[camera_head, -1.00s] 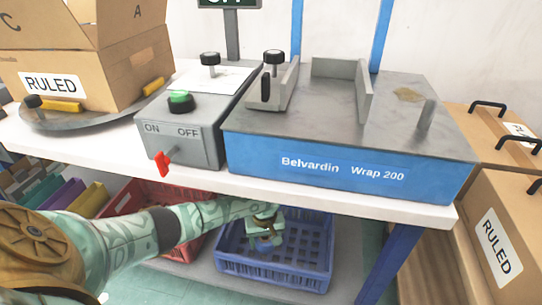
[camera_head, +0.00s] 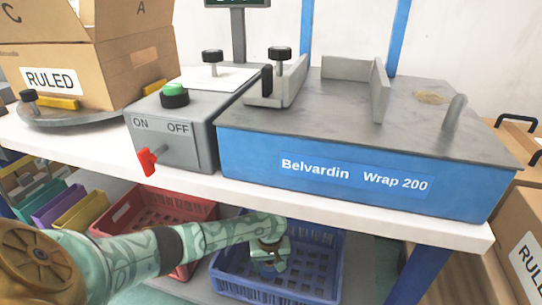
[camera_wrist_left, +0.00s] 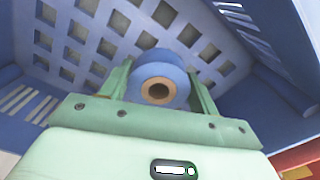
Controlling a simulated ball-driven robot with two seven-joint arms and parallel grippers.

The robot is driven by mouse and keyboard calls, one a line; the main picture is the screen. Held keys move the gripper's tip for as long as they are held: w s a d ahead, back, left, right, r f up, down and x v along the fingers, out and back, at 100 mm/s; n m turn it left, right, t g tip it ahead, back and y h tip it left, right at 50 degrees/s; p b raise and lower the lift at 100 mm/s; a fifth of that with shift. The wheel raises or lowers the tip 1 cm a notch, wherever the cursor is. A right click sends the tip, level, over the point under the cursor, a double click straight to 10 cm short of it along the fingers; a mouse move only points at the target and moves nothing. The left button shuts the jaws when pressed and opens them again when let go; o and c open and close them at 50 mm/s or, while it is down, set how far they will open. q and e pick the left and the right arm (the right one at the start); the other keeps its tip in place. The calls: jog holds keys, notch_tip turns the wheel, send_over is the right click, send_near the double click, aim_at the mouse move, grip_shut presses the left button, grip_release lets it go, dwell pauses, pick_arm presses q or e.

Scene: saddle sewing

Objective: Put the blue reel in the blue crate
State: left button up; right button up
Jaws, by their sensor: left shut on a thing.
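The blue reel (camera_wrist_left: 158,80), with a tan core, sits between the fingers of my left gripper (camera_wrist_left: 158,88), which is shut on it. In the head view my left gripper (camera_head: 268,262) points down inside the blue crate (camera_head: 330,262) on the lower shelf, and the reel is mostly hidden there. In the left wrist view the crate's slatted floor and walls (camera_wrist_left: 225,40) surround the gripper. I cannot tell whether the reel touches the crate floor. My right gripper is not in view.
A red crate (camera_head: 125,215) stands left of the blue crate, behind my left arm. The white table top (camera_head: 90,150) overhangs both, carrying the blue wrapping machine (camera_head: 350,170) and a grey switch box (camera_head: 170,150). Cardboard boxes (camera_head: 510,240) stand at the right.

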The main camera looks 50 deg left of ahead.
pick_arm(q)
jog(key=shift+f, duration=0.6)
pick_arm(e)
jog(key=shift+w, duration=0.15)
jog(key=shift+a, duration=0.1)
pick_arm(q)
jog(key=o, duration=1.1)
jog(key=shift+r, duration=0.1)
notch_tip(320, 180, up, 2)
jog(key=shift+w+r+p, duration=0.1)
jog(key=shift+r+p, duration=0.05)
jog(key=shift+p, duration=0.3)
jog(key=shift+r+p, duration=2.45)
jog(key=shift+r, duration=0.65)
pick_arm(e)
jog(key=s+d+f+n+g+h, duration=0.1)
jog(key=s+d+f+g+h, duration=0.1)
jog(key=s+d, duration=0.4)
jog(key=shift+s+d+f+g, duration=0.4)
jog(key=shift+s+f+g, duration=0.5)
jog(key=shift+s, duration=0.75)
